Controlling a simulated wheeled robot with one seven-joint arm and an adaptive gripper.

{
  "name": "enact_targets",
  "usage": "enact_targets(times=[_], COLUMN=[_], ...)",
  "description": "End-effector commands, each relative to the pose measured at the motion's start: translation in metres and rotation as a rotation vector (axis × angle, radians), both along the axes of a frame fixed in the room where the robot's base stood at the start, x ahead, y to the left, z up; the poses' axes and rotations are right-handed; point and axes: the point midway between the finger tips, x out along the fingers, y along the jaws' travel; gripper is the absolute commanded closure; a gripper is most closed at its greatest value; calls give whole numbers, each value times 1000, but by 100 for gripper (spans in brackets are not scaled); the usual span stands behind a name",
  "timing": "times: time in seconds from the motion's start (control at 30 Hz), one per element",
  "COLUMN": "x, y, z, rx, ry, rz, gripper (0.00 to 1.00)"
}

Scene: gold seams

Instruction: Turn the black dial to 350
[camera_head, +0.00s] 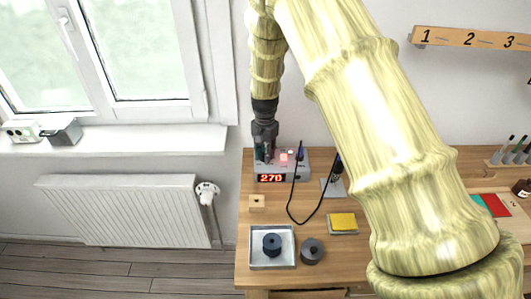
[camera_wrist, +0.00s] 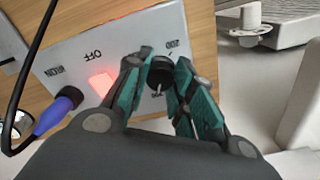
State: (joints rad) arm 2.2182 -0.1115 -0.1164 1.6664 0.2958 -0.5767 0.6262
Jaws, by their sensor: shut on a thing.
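The black dial (camera_wrist: 160,72) sits on a grey control box (camera_wrist: 75,50) between my fingertips in the wrist view. My gripper (camera_wrist: 158,82) points down over the box, with its green-padded fingers closed on the dial's sides. In the head view my gripper (camera_head: 264,153) is at the left end of the box (camera_head: 300,166) and hides the dial. The red display (camera_head: 271,178) on the box front reads 270. The box top has a lit red square (camera_wrist: 102,84), an "OFF" mark and a "200" mark near the dial.
A blue plug (camera_wrist: 58,110) with a black cable (camera_head: 292,190) joins the box and loops over the wooden table. A metal tray (camera_head: 254,262) holding a black weight, another dark round weight (camera_head: 312,251) and a yellow sponge-like block (camera_head: 343,220) lie in front. A radiator (camera_head: 120,210) stands left.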

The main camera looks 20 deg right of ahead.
Motion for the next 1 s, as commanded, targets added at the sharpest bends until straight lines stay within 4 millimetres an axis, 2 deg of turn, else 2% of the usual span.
enact_targets(times=[0.4, 0.93, 0.97, 1.0], x=[1, 1, 1, 1], y=[0, -1, -1, -1], z=[1, 1, 1, 1], rx=[-1, 0, 0, 0], ry=[-2, -1, -1, -1], rz=[-184, -208, -208, -208], gripper=[99, 100, 74, 67])
